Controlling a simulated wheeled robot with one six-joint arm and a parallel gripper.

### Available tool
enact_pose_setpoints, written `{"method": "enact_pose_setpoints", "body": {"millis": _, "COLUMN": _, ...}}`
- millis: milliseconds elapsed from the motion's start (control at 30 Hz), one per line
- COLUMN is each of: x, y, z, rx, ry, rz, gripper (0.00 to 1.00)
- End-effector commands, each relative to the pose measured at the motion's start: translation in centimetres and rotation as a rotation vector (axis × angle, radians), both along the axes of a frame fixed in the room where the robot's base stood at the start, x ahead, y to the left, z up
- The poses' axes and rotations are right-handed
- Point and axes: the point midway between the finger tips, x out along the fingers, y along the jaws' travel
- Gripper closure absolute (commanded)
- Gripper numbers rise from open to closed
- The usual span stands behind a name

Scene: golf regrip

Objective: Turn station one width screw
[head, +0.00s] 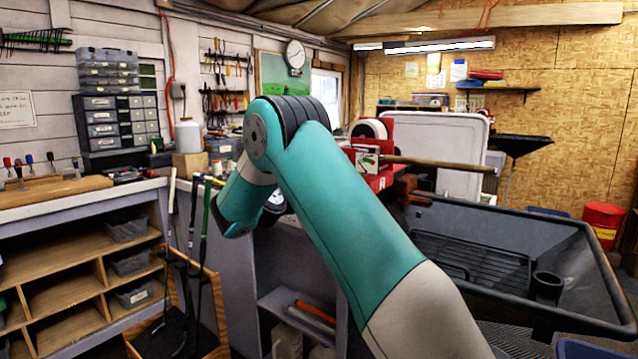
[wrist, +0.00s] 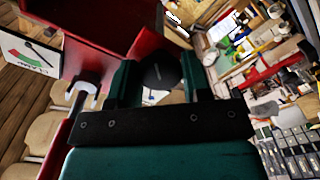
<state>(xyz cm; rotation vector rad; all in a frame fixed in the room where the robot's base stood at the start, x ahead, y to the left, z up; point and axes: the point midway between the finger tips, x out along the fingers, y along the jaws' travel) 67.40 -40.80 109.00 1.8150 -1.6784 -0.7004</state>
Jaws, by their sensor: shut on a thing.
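In the wrist view my gripper (wrist: 158,76) has its two dark green fingers on either side of a dark round knob (wrist: 158,72), which I take to be the width screw's head. It is shut on this knob. The knob sits against a red metal station (wrist: 98,30); the fingers partly cover it. In the head view a red station (head: 372,158) with a white label stands beyond my teal arm. My arm hides my gripper and the knob there.
A wooden rod (head: 440,165) juts right from the station. A grey bin (head: 545,240) with a black rack stands at right. A workbench (head: 80,203) and golf clubs (head: 190,240) are at left. In the wrist view a sign with a coloured dial (wrist: 30,50) hangs beside the red metal.

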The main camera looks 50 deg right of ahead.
Motion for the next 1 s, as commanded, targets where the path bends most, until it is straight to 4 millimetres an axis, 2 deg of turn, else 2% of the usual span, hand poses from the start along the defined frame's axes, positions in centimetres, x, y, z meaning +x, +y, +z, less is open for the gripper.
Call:
{"method": "enact_pose_setpoints", "body": {"millis": 300, "x": 0.12, "y": 0.08, "z": 0.16, "rx": -0.010, "ry": 0.116, "rz": 0.004, "gripper": 0.79}}
{"method": "enact_pose_setpoints", "body": {"millis": 833, "x": 0.14, "y": 0.09, "z": 0.08, "rx": -0.013, "ry": 0.136, "rz": 0.005, "gripper": 0.79}}
{"method": "enact_pose_setpoints", "body": {"millis": 867, "x": 0.14, "y": 0.09, "z": 0.08, "rx": -0.013, "ry": 0.135, "rz": 0.005, "gripper": 0.51}}
{"method": "enact_pose_setpoints", "body": {"millis": 933, "x": 0.12, "y": 0.09, "z": 0.07, "rx": -0.012, "ry": 0.135, "rz": 0.004, "gripper": 0.35}}
{"method": "enact_pose_setpoints", "body": {"millis": 967, "x": 0.12, "y": 0.07, "z": 0.06, "rx": -0.013, "ry": 0.136, "rz": 0.004, "gripper": 0.31}}
{"method": "enact_pose_setpoints", "body": {"millis": 1000, "x": 0.09, "y": 0.05, "z": 0.05, "rx": -0.012, "ry": 0.136, "rz": 0.003, "gripper": 0.31}}
